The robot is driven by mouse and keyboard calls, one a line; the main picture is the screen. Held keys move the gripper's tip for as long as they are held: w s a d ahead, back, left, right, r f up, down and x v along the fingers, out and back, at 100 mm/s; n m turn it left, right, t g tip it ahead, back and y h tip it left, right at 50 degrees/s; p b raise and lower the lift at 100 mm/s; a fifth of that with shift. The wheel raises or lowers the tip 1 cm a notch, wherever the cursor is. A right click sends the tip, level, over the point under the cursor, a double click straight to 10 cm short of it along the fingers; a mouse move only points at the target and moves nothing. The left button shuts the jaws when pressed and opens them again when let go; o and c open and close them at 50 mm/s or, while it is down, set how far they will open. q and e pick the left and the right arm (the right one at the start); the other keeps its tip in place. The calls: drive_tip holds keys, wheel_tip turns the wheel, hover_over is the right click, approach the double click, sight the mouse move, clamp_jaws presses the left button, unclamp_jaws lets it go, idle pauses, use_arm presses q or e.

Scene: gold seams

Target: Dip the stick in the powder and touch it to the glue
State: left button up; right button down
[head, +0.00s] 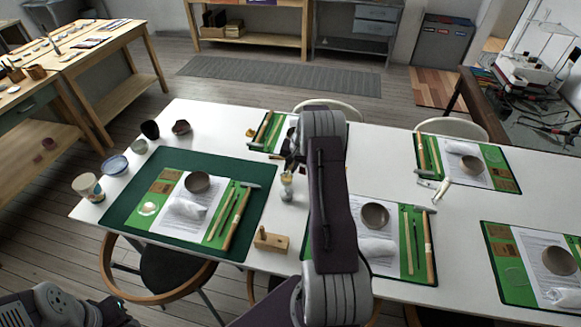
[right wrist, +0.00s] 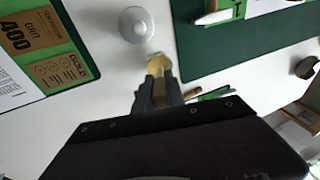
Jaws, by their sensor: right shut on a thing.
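My right gripper (head: 290,165) reaches over the table's middle, right of the large green mat (head: 258,207). In the right wrist view its fingers (right wrist: 158,82) are shut on the stick, mostly hidden between them. A gold-coloured patch (right wrist: 157,62) shows right at the fingertips; I cannot tell whether it is powder on the stick's end or behind it. A small pale round container (right wrist: 136,25) stands just beyond; it also shows in the head view (head: 286,193). A small white round patch (head: 148,208) lies on the large mat; I cannot tell whether it is glue. My left gripper is out of view.
The large mat holds a brown bowl (head: 197,182), white cloth and tools. A wooden block (head: 271,240) stands at the near table edge. Cups and bowls, including a patterned cup (head: 88,187), line the left side. More set mats lie right and behind. My right arm hides part of the table.

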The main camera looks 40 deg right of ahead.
drive_tip(key=shift+f, duration=0.3)
idle(0.5)
idle(0.4)
wheel_tip(320, 180, up, 7)
drive_tip(key=p, duration=0.4)
drive_tip(key=shift+p, duration=0.4)
drive_tip(key=shift+a, duration=0.1)
